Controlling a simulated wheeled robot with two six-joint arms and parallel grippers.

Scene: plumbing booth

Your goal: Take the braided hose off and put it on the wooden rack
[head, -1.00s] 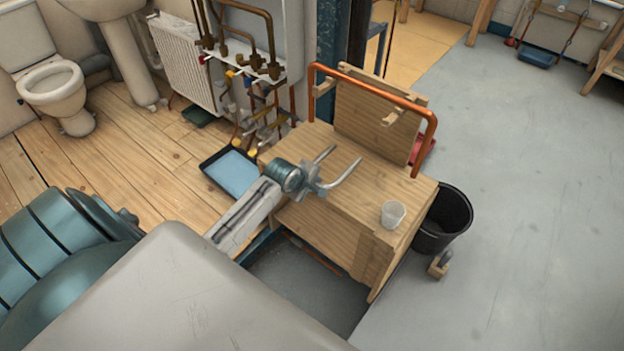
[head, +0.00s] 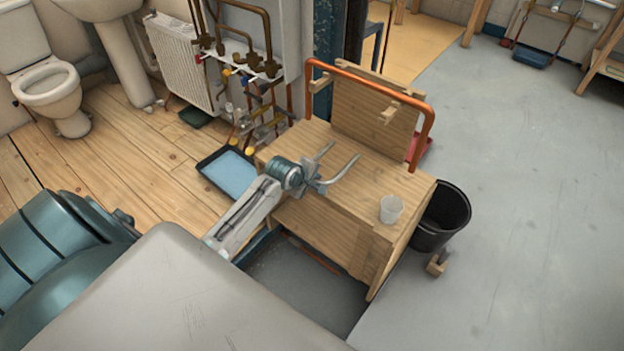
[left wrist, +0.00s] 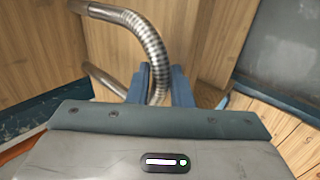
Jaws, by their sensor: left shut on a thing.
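The braided hose (head: 343,172) is a silvery, ribbed U-shape with its two ends pointing away from my left gripper (head: 314,183). My left gripper is shut on the hose's bend and holds it over the wooden bench top. In the left wrist view the hose (left wrist: 150,45) curves down between the two blue fingers (left wrist: 165,88), with its smooth ends reaching left. The wooden rack (head: 368,120) is an upright board with pegs at the back of the bench, beyond the hose. I cannot tell how high the hose is above the bench. My right gripper is not in view.
A clear cup (head: 391,209) stands at the bench's (head: 330,233) front right. A black bucket (head: 432,232) stands on the floor to the right. Valves and pipes (head: 258,100) line the wall at the left.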

